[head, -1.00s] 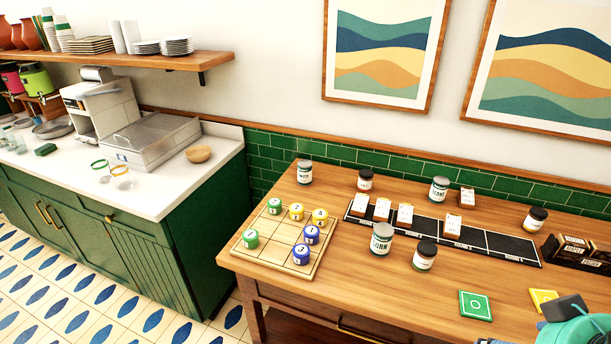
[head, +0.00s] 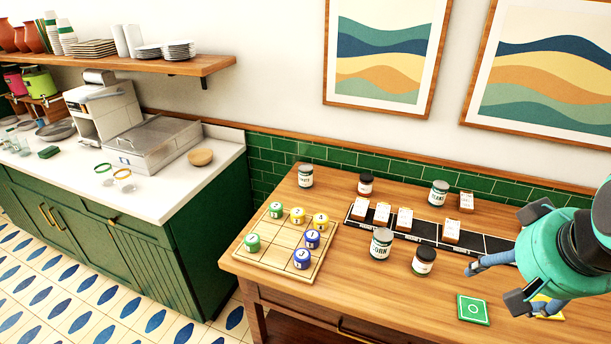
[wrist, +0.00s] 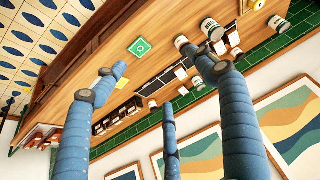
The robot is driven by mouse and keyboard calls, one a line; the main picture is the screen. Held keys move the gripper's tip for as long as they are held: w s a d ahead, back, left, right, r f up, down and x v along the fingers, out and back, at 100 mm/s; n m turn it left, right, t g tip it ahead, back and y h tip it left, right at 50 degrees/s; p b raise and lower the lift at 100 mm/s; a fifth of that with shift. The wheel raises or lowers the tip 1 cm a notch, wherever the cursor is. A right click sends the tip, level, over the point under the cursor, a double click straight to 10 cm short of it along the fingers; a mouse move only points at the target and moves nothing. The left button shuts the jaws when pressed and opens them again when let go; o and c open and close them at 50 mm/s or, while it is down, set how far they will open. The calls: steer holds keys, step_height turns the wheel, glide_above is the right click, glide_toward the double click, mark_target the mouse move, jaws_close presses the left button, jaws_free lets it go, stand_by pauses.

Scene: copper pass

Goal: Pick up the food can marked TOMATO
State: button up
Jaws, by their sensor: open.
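The can that appears to be marked TOMATO (head: 305,176) stands upright at the back left of the wooden table; its label is small and only partly legible. A can at the table's far corner in the wrist view (wrist: 278,25) seems to be the same one. A CORN can (head: 381,243) stands near the middle, and another can (head: 438,193), its label hard to read, stands at the back. My gripper (head: 508,288) is at the right of the head view, over the table's right part, far from the TOMATO can. Its three blue fingers are spread and empty in the wrist view (wrist: 168,82).
Dark-lidded jars (head: 424,262) stand among the cans. A wooden grid board (head: 272,262) with several coloured pieces lies at the left. A black strip (head: 425,229) with cards crosses the table. A green coaster (head: 474,309) lies in front. Green tiles (head: 340,158) border the back.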

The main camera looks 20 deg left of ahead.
steer(key=w+a+r+n+y+p, duration=0.1)
steer(key=w+a+r+p, duration=0.15)
steer(key=w+a, duration=0.7)
steer(key=w+a+r+n+p, duration=0.1)
steer(key=w+a+n+p, duration=0.3)
steer(key=w, duration=1.1)
steer(key=w+a+r+m+y+p, duration=0.1)
steer(key=w+a+r, duration=0.1)
steer(key=w+a, duration=0.85)
steer(key=w+a+f+n+y+p, duration=0.1)
steer(key=w+a+f+p, duration=0.1)
steer(key=w+a+f, duration=0.35)
steer(key=w+a+f+n+p, duration=0.1)
steer(key=w+a+f+p, duration=0.15)
steer(key=w+a, duration=0.6)
steer(key=w+a+f+n+g+p, duration=0.1)
steer(key=w+a+f+p, duration=0.2)
steer(key=a+f, duration=1.1)
steer(key=shift+w+a+n+y, duration=0.4)
steer(key=shift+w+a, duration=0.4)
steer(key=shift+w, duration=0.3)
steer(key=shift+f, duration=0.1)
glide_above(306, 168)
steer(key=s+d, duration=0.2)
step_height(306, 168, down, 7)
steer(key=shift+s, duration=0.15)
steer(key=shift+f, duration=0.15)
